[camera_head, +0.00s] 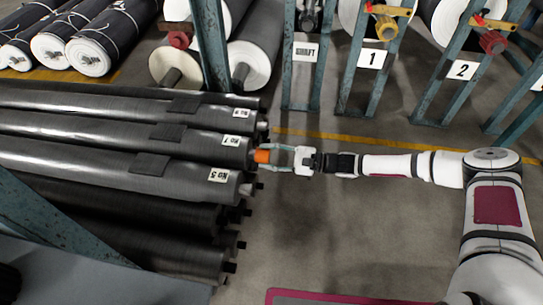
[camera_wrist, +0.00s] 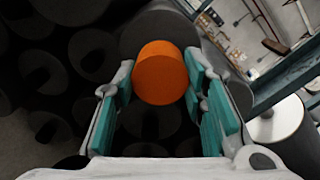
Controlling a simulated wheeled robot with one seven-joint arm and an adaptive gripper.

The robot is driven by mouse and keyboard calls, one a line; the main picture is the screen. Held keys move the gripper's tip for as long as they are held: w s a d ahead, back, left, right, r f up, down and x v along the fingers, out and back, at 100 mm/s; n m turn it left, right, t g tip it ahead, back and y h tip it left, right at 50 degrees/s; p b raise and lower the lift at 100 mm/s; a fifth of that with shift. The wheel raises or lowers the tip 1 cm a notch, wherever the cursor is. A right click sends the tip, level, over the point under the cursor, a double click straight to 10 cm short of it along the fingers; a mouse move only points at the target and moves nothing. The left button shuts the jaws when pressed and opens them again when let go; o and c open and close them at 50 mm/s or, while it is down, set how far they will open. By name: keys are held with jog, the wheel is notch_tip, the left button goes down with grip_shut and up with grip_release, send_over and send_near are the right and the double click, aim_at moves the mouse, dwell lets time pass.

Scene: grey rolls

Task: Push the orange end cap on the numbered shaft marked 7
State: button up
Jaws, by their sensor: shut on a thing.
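The orange end cap (camera_head: 262,156) is between my gripper's fingertips, at the right end of the grey roll marked No 7 (camera_head: 205,145). The white label (camera_head: 232,141) is near that end. My gripper (camera_head: 275,156) points left and is shut on the cap. In the wrist view the cap (camera_wrist: 160,72) sits between the teal finger pads (camera_wrist: 160,95), its round face forward. A dark roll end shows behind the cap. The shaft stub of No 7 is hidden by the cap, and I cannot tell how far the cap is over it.
Roll No 9 (camera_head: 190,108) lies above and roll No 5 (camera_head: 150,178) below in the picture, with dark shaft stubs near my gripper. More dark rolls (camera_head: 170,255) lie lower. Blue racks (camera_head: 375,75) stand behind. The grey floor (camera_head: 330,215) below my arm is clear.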

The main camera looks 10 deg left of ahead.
jog(key=shift+a, duration=1.05)
jog(key=o, duration=1)
jog(key=d, duration=1.2)
jog(key=shift+s, duration=0.1)
